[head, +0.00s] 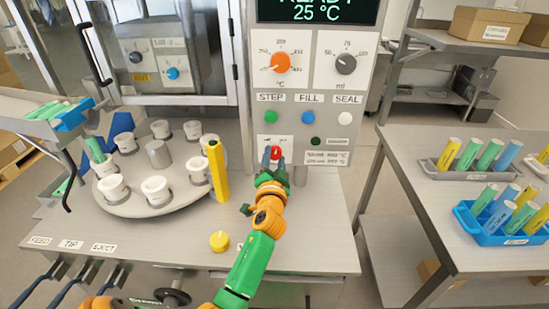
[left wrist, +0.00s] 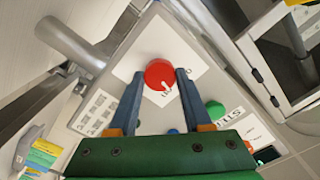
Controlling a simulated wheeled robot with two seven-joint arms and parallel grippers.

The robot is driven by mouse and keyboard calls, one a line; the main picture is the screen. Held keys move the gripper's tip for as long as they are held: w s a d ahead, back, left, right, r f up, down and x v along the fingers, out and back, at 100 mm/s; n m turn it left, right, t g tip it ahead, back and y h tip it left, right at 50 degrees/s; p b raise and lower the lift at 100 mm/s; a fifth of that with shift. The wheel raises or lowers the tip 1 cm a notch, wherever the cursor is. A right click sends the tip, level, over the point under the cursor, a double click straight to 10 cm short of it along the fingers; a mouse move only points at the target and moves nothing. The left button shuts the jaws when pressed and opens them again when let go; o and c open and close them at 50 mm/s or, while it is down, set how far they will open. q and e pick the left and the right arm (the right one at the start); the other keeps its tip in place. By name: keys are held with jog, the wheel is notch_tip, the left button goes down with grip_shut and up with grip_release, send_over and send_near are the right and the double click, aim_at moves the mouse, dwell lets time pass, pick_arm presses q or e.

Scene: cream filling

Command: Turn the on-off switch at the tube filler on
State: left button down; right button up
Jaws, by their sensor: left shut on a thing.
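The on-off switch is a round red knob (head: 275,152) on a white plate low on the tube filler's grey front panel (head: 330,105). My left gripper (head: 274,160), on its green and orange arm, reaches up to it from below. The left gripper is shut on the knob. The plate's label is partly hidden. My right gripper is not in view.
Above the switch are a green STEP button (head: 271,116), a blue FILL button (head: 308,118) and a white SEAL button (head: 345,118). A turntable (head: 130,202) with white cups stands left, beside a yellow post (head: 217,172). A side table (head: 440,210) with tube trays is right.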

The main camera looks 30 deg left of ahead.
pick_arm(q)
jog(key=shift+m, duration=1.9)
jog(key=shift+c, duration=1.7)
grip_release()
jog(key=v, duration=0.7)
